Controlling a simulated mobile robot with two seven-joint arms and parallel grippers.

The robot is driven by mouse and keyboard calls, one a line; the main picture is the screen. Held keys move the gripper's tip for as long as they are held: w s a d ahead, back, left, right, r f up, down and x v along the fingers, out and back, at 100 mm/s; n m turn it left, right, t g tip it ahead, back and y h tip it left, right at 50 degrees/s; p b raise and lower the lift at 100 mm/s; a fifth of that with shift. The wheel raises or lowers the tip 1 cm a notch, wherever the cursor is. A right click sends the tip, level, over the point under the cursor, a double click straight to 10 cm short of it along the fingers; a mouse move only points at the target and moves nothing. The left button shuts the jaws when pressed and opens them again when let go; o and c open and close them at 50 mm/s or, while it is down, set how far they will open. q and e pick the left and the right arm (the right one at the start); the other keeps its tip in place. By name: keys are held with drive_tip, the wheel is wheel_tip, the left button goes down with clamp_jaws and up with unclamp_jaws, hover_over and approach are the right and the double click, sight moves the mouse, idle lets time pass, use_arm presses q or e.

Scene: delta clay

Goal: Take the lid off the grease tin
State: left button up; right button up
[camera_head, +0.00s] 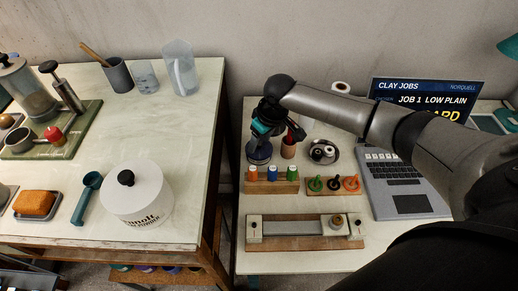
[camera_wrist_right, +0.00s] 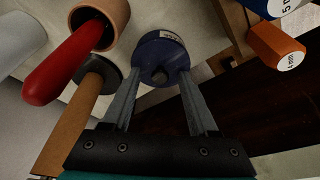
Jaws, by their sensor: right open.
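A dark blue round tin (camera_head: 259,154) stands near the back left corner of the right-hand table, taken to be the grease tin. In the right wrist view the tin (camera_wrist_right: 160,48) shows a pale label and a small dark knob on the lid. My right gripper (camera_head: 261,137) is just above the tin in the head view, hiding part of it. In the right wrist view its open fingers (camera_wrist_right: 160,79) lie either side of the knob, with nothing held. Whether they touch the lid cannot be told. My left gripper is out of view.
A brown cup (camera_head: 288,149) with a red-handled tool stands close right of the tin. A laptop (camera_head: 400,190) lies to the right. The left table (camera_head: 165,130) is separated by a gap.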

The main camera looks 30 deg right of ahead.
clamp_jaws()
idle(0.4)
